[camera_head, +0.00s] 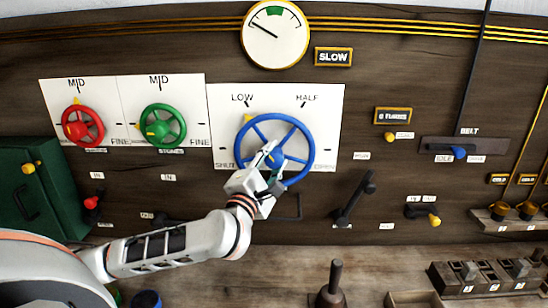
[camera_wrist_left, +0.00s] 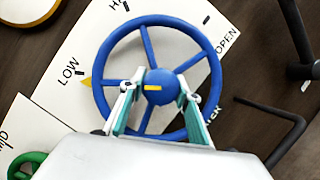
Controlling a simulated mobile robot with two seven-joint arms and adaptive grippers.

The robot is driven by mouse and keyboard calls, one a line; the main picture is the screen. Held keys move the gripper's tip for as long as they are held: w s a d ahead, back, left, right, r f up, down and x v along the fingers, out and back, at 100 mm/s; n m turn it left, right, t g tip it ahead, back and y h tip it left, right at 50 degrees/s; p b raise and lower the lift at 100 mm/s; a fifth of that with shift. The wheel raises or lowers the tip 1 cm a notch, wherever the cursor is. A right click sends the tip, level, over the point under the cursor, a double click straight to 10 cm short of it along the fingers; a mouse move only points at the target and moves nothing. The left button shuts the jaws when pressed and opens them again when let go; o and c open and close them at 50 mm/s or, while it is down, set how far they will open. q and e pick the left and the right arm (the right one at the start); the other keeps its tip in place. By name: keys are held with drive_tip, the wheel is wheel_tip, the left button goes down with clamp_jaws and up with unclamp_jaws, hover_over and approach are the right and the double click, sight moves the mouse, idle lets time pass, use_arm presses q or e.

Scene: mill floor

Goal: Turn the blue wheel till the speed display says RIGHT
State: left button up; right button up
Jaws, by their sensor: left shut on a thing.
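The blue wheel (camera_head: 303,133) is mounted on a white panel marked LOW, HALF, SHUT and OPEN. Its yellow pointer (camera_head: 248,118) is at the upper left, close to the LOW mark. My left gripper (camera_head: 271,158) is at the wheel's hub, and its fingers are shut on the hub (camera_wrist_left: 160,87) in the left wrist view. The speed display (camera_head: 333,57) reads SLOW. The round dial (camera_head: 275,35) above has its needle pointing to the upper left, away from the green band at its top. My right gripper is not in view.
A red wheel (camera_head: 98,127) and a green wheel (camera_head: 179,127) sit on panels to the left. A black lever (camera_head: 353,200) and a bent dark bar (camera_head: 298,206) are right of and below the wheel. A blue-knobbed belt slider (camera_head: 459,152) is farther right.

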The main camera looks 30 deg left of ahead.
sight(270, 163)
use_arm(q)
drive_tip(key=shift+m, duration=0.6)
drive_tip(key=o, duration=1.1)
drive_tip(key=shift+s+d, duration=0.1)
drive_tip(key=shift+s, duration=0.15)
drive_tip(key=shift+v, duration=3.5)
